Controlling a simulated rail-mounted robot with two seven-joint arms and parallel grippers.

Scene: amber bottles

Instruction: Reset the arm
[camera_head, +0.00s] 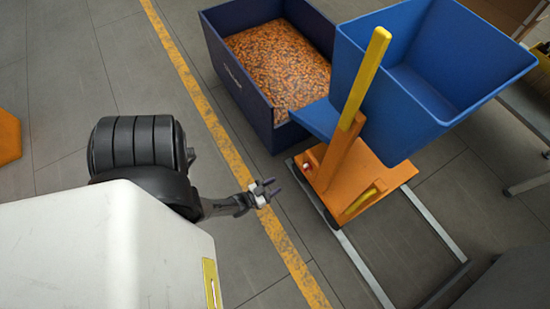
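My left gripper (267,189) shows near the middle of the head view, at the end of my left arm. Its two dark fingers are spread apart, with nothing between them. My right gripper is not in view.
A dark blue crate (222,72) full of small amber bottles (280,65) stands at the top. An orange cart (345,180) carries an empty blue bin (430,75) on the right. A metal floor frame (365,270) surrounds the cart. A yellow line (215,125) crosses the floor.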

